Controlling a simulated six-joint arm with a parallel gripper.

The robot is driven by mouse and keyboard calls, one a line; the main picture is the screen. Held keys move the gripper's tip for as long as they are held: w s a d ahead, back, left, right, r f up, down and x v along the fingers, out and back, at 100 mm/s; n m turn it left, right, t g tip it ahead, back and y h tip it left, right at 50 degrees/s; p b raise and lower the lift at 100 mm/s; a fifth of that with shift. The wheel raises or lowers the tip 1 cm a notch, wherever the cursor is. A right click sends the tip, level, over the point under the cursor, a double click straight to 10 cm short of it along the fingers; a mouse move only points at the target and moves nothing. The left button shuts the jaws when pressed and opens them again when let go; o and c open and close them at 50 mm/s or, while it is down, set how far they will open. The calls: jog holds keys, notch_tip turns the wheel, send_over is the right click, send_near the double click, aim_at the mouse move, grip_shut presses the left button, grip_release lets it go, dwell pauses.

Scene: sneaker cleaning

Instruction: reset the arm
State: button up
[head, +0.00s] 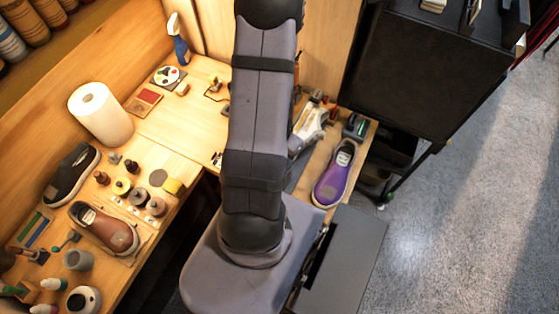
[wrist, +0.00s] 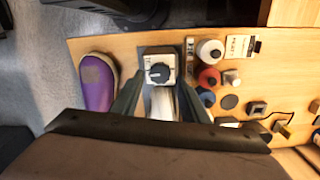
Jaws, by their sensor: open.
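My gripper (wrist: 158,97) shows in the wrist view as two dark fingers spread apart, so it is open. A white device with a black knob (wrist: 160,72) shows between and just beyond the fingers; whether they touch it I cannot tell. A pale strip runs from it toward me between the fingers. A purple sneaker (wrist: 97,82) lies left of the fingers, apart from them. In the head view the purple sneaker (head: 335,174) is on the bench right of my arm. My upper arm hides most of the gripper area there.
Bottles (wrist: 209,52), jars and small blocks stand right of the fingers. In the head view a paper towel roll (head: 101,114), a brown shoe (head: 105,228) and a dark shoe (head: 72,174) are on the left bench. A black cabinet (head: 430,70) stands at upper right.

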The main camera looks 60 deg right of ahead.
jog(key=shift+r, duration=0.5)
